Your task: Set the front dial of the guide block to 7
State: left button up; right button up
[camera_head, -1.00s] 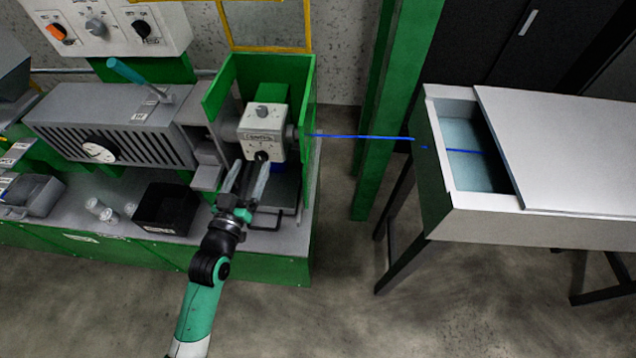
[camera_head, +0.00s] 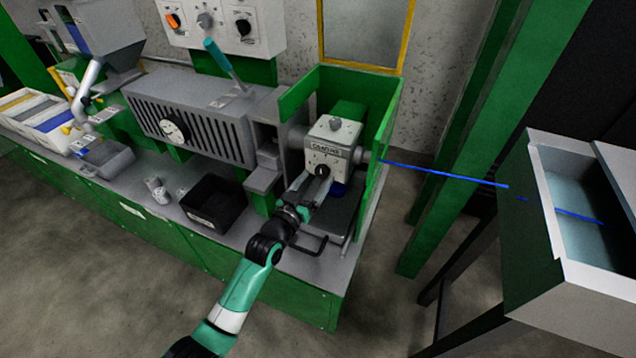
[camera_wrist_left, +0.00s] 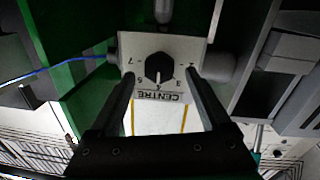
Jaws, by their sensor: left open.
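The guide block (camera_head: 326,143) is a pale box with a knob on top, standing inside a green guard. Its front dial (camera_head: 322,171) is a small black knob, which shows large in the left wrist view (camera_wrist_left: 158,65). That view is upside down to the label CENTRE, with numbers including 1, 3, 4, 5 and 7 around the dial. The dial's white mark appears to point at 4. My left gripper (camera_wrist_left: 159,78) is open, one finger on each side of the dial, apart from it. In the head view it is in front of the block (camera_head: 310,184). My right gripper is not in view.
A blue cable (camera_head: 445,174) runs from the guard to an open-topped trough (camera_head: 560,215) on the right. A black bin (camera_head: 212,203) and small cylinders stand on the bench to the left. A dark bent handle (camera_head: 308,247) lies below the gripper. The green guard wall (camera_head: 377,165) is close right.

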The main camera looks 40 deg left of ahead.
pick_arm(q)
jog(key=shift+x, duration=0.9)
grip_shut()
